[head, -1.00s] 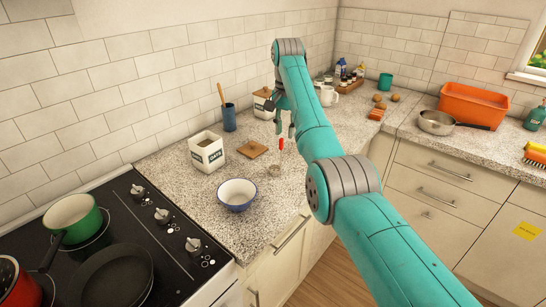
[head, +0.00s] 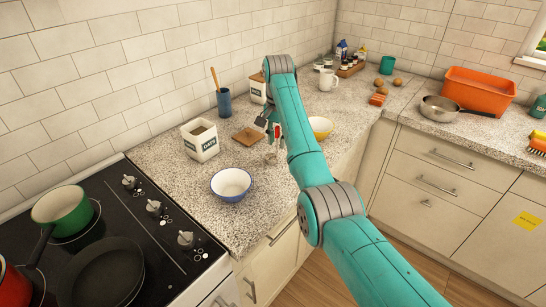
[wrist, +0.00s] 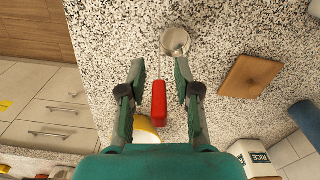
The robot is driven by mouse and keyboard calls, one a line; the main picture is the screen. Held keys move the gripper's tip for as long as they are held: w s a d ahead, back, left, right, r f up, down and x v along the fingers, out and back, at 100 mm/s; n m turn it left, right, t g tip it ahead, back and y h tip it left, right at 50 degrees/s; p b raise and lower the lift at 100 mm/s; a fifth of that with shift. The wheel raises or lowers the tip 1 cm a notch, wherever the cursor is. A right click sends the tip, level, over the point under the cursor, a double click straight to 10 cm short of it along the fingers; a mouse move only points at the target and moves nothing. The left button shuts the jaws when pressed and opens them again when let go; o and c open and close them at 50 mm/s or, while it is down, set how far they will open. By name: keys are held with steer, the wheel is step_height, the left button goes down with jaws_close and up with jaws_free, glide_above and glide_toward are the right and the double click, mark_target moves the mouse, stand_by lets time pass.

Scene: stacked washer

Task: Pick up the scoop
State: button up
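The scoop has a round metal cup (wrist: 175,40), a thin shaft and a red handle (wrist: 158,103). My gripper (wrist: 160,68) is open, with one finger on each side of the handle and visible gaps between. The cup lies just beyond the fingertips in the wrist view. In the head view my gripper (head: 271,131) is low over the counter; contact with the scoop cannot be told.
A yellow bowl (head: 321,127) is close on the right. The stove (head: 140,235) is at front left. Some counter around the scoop is clear.

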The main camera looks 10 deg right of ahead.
steer(key=shift+f, duration=0.9)
jaws_close()
step_height(320, 180, up, 10)
steer(key=shift+r, duration=0.1)
